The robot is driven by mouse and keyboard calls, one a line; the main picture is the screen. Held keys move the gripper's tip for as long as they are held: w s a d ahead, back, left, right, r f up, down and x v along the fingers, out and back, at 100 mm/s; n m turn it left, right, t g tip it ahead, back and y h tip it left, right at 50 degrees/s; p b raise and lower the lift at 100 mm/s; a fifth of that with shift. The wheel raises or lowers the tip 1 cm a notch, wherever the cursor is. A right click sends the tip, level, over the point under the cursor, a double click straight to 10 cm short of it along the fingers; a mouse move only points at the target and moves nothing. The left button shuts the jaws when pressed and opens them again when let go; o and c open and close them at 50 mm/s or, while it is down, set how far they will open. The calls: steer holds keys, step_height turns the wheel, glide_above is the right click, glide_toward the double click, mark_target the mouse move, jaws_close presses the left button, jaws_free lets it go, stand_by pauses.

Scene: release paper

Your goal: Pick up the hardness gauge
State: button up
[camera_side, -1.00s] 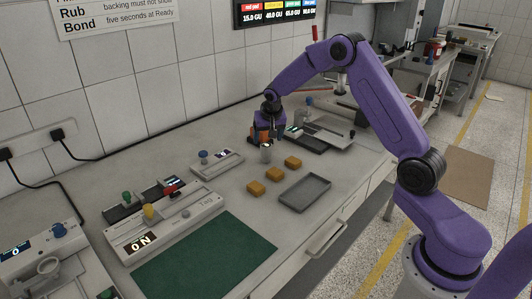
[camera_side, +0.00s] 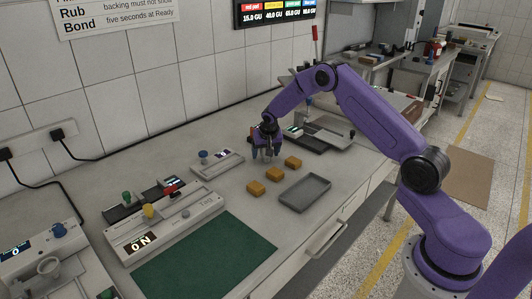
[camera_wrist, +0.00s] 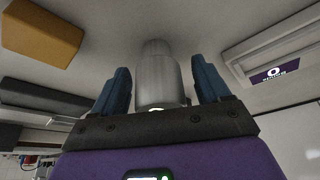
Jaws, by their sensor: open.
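The hardness gauge appears to be the silver-grey cylinder (camera_wrist: 157,78) with a narrower end, seen in the wrist view between my two blue fingers. My gripper (camera_side: 266,155) is low over the bench, with its fingers on either side of the cylinder. In the wrist view my gripper (camera_wrist: 161,80) is open, with a gap between the cylinder and each finger. In the side view the cylinder is mostly hidden by the fingers.
Orange blocks stand close by, at the right (camera_side: 292,162), middle (camera_side: 274,174) and front (camera_side: 256,188). A grey tray (camera_side: 305,203) lies to their right. A white device with a small display (camera_side: 217,164) is left of my gripper. A dark-topped device (camera_side: 318,138) is behind to the right.

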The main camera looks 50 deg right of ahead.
steer(key=c, duration=1.2)
steer(key=shift+w+r, duration=0.1)
steer(key=shift+r, duration=0.7)
steer(key=s+a+r, duration=0.3)
steer(key=s+r, duration=0.8)
steer(key=s, duration=0.2)
steer(key=shift+s+a+r, duration=0.2)
steer(key=shift+s+r, duration=0.05)
steer(key=shift+s, duration=0.1)
